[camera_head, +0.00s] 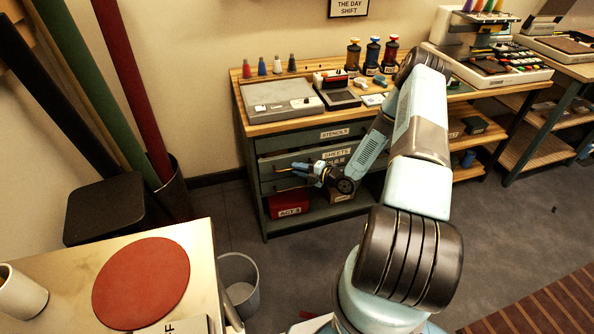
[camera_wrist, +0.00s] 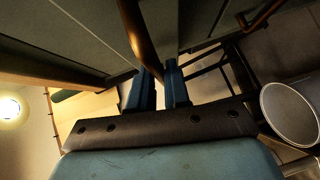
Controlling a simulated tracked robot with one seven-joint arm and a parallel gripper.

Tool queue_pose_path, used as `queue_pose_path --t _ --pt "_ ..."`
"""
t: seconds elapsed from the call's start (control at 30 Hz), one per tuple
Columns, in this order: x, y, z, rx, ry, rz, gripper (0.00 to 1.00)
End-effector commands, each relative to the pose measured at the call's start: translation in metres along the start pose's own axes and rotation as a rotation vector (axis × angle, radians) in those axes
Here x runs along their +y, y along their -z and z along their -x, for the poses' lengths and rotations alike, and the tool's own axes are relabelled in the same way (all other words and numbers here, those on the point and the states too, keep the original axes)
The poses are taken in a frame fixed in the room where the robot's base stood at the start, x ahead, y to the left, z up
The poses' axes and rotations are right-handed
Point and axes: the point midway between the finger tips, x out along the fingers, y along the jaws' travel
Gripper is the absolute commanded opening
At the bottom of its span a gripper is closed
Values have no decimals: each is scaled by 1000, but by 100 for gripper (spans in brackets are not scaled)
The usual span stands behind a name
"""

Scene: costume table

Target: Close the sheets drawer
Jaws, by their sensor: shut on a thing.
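The sheets drawer (camera_head: 280,161) is in the wooden-topped dark cabinet, under the drawer labelled STENCILS. Its SHEETS label (camera_head: 337,153) faces me, and how far the drawer stands out is hard to tell. My gripper (camera_head: 312,170) is low at the cabinet front, below and left of that label. A brass handle (camera_head: 286,170) shows at its tips. In the wrist view, the brass bar (camera_wrist: 143,42) runs down between the two blue fingers (camera_wrist: 160,80), which are shut on it. My gripper and arm hide part of the drawer fronts.
The cabinet top (camera_head: 246,82) carries a grey flat device, bottles and small cones. A red box (camera_head: 289,205) sits on the shelf below. A grey bin (camera_head: 238,282) and a table with a red disc (camera_head: 141,283) stand at front left. Open floor (camera_head: 290,262) lies before the cabinet.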

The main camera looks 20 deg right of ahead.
Motion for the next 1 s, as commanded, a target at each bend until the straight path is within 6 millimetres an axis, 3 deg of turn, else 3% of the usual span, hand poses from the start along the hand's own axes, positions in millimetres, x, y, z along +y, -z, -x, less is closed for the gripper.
queue_pose_path --t 0.3,0.57,0.6,0.7,0.8,1.0 --pt "5 -27 -26 0 6 1 0" --pt "6 -28 -28 -2 5 -1 0" --pt "6 -28 -28 -2 5 -1 20" --pt "6 -28 -28 -2 4 -1 30" --pt "7 -28 -28 -1 3 0 38" --pt "7 -27 -28 0 2 0 38"
